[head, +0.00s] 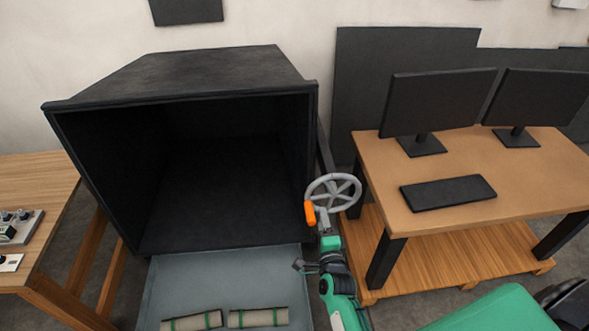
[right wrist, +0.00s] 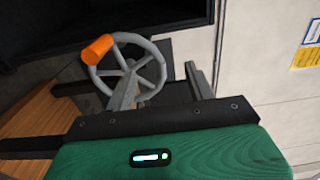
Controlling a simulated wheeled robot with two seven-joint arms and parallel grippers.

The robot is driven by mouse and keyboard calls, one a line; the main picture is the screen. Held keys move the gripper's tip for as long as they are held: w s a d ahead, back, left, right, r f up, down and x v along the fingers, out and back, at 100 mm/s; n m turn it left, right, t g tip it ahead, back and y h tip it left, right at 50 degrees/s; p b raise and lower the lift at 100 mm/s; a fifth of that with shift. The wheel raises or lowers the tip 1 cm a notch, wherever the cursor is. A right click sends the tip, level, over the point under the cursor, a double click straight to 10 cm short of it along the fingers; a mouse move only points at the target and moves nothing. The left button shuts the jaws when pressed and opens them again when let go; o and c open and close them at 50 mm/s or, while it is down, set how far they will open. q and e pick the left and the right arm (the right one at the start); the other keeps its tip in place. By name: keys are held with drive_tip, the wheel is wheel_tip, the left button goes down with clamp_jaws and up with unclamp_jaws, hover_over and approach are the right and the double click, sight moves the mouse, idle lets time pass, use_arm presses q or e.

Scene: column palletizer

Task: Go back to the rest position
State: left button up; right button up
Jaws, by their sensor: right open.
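My right gripper (head: 323,218) is in front of a grey handwheel (head: 333,190) with an orange handle (head: 310,214), at the right side of a large black open-fronted box. In the right wrist view my right gripper (right wrist: 163,82) has its two grey fingers apart with nothing between them. The left finger overlaps the handwheel (right wrist: 150,72) in the picture; whether it touches cannot be told. The orange handle (right wrist: 97,49) lies to the left, outside the fingers. My left gripper is not in view.
The black box (head: 180,85) is open, with a grey tray (head: 225,277) at its front holding two beige rolls (head: 257,317) with green bands. A desk (head: 450,210) with two monitors (head: 437,103) stands right. A wooden table (head: 40,180) stands left.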

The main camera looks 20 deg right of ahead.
drive_tip(key=shift+s+a+f, duration=0.25)
drive_tip(key=shift+a+f, duration=0.2)
drive_tip(key=shift+a, duration=0.2)
drive_tip(key=b+x, duration=0.2)
drive_tip(key=x, duration=0.3)
drive_tip(key=b+x, duration=0.2)
drive_tip(key=x, duration=0.4)
drive_tip(key=shift+w+d, duration=0.1)
drive_tip(key=shift+d, duration=0.15)
drive_tip(key=shift+w+d+r, duration=0.15)
drive_tip(key=shift+w, duration=0.35)
